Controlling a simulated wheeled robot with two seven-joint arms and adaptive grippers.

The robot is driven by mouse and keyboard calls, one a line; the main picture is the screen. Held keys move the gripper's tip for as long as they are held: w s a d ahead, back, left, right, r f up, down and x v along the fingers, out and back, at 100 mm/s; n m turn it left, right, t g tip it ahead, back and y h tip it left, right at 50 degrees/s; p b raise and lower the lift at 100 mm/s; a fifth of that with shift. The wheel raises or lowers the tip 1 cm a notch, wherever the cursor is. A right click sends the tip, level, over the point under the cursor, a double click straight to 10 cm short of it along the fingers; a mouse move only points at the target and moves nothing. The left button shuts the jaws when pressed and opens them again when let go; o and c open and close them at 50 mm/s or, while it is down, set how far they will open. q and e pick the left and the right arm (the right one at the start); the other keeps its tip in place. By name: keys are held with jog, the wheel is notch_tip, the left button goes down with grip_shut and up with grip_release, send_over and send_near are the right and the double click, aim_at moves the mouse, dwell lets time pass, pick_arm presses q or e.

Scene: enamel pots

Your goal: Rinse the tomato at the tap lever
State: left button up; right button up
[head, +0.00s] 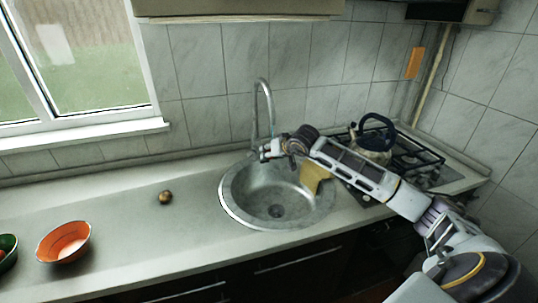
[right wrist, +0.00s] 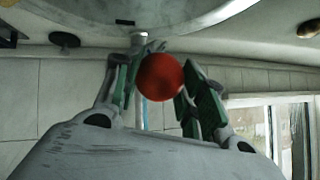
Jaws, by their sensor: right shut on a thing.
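My right gripper (head: 272,150) reaches over the back of the sink (head: 240,205), close beside the base of the tap (head: 267,105). In the right wrist view the red tomato (right wrist: 161,76) sits between the fingers of the gripper (right wrist: 155,85), which is shut on it. The tomato cannot be made out in the head view. The tap's curved spout rises above the gripper in the head view. The tap lever is hard to tell apart from the gripper there. My left gripper is not in view.
An orange bowl (head: 45,248) and a green bowl (head: 8,262) stand at the left of the counter (head: 120,225). A small brown round thing (head: 165,197) lies left of the sink. A yellow cloth (head: 314,177) hangs over the sink's right rim. A kettle (head: 368,142) stands on the stove.

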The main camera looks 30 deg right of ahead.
dwell(0.5)
jog(key=shift+s, duration=0.15)
jog(key=s+a+b, duration=0.3)
jog(key=s+b, duration=0.1)
jog(key=s, duration=0.3)
jog(key=shift+b, duration=0.4)
dwell(0.7)
dwell(1.4)
jog(key=shift+s+r, duration=0.15)
